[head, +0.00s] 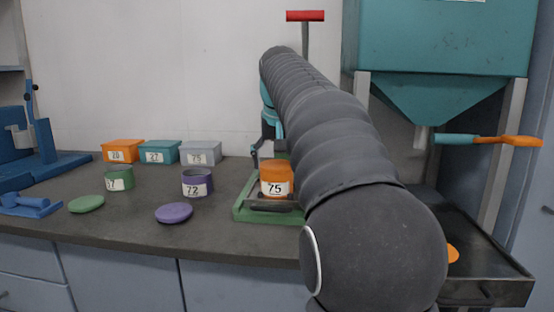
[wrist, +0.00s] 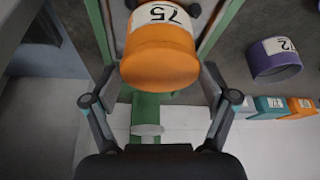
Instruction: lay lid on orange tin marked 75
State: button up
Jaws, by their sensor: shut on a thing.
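The orange tin marked 75 (head: 277,188) stands upright on the green shaker base. Its label also shows upside down in the wrist view (wrist: 162,14). An orange lid (wrist: 160,66), a little wider than the tin, covers its top in the wrist view; it also shows in the head view (head: 275,166). My gripper (wrist: 158,78) has one finger on each side of the lid and is shut on it. The lid lies over the tin's mouth; I cannot tell whether a small gap remains. In the head view my arm hides much of the gripper.
The purple tin 72 (head: 197,184) and green tin (head: 119,180) stand left, with a purple lid (head: 174,213) and green lid (head: 86,204) before them. Orange (head: 122,151), teal (head: 160,152) and grey (head: 201,153) boxes stand behind. A dark tray (head: 488,262) is at right.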

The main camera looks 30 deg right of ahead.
dwell(0.3)
jog(key=o, duration=0.6)
jog(key=shift+o, duration=0.2)
jog(key=v, duration=1.2)
jog(key=shift+s, duration=0.15)
